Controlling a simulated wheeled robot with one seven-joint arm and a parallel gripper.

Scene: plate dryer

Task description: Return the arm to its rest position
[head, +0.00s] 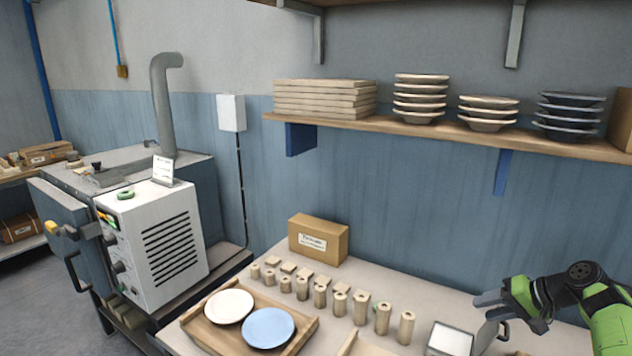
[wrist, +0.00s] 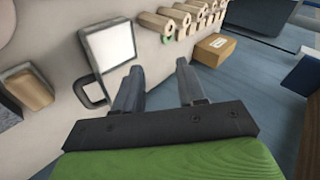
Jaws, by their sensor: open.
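My arm is green and black and reaches in from the right edge of the head view. My gripper (head: 482,305) is over the right end of the worktable, just above and right of a small device with a white panel (head: 450,338). In the wrist view my gripper (wrist: 158,80) shows two grey fingers spread apart with nothing between them. The white-panelled device (wrist: 109,46) lies to the left of the fingers there.
The worktable (head: 375,290) carries several posts (head: 383,318), a cardboard box (head: 318,240) and a wooden tray (head: 205,332) with a white plate (head: 229,306) and a blue plate (head: 268,328). A shelf (head: 440,131) with stacked dishes runs above. A dryer (head: 160,245) stands left.

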